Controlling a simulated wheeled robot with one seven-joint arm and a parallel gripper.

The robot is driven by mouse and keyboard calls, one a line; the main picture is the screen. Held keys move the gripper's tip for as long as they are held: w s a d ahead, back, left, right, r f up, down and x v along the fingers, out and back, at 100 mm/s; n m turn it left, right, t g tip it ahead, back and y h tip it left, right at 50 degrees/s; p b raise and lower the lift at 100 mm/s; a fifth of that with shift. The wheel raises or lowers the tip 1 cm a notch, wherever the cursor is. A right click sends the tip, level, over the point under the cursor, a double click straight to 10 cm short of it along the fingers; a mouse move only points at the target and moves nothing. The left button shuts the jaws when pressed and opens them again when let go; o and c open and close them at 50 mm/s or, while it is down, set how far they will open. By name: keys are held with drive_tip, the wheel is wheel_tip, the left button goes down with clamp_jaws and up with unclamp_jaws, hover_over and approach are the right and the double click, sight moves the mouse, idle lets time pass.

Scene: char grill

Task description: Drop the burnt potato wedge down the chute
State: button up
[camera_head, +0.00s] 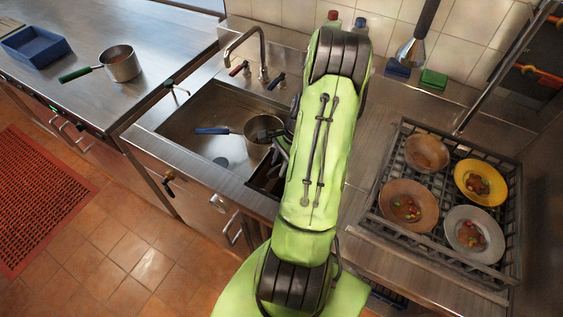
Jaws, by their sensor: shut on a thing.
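My gripper (282,152) shows only in part, as dark pieces at the left side of my green arm, beside the pan in the sink. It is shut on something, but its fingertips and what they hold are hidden. I cannot make out the burnt potato wedge anywhere. A dark rectangular opening (262,181) lies in the counter just right of the sink basin, below my gripper and partly covered by my arm. It may be the chute, but I cannot tell for sure.
A blue-handled pan (257,143) sits in the sink (190,122), under a faucet (246,41). A green-handled pot (121,64) and blue tray (36,46) stand on the left counter.

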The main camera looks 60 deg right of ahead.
drive_tip(key=o, duration=1.1)
drive_tip(key=shift+r, duration=0.1)
drive_tip(key=p+v, duration=0.2)
drive_tip(key=v, duration=1.3)
drive_tip(key=shift+r, duration=0.35)
drive_tip(key=shift+d, duration=0.15)
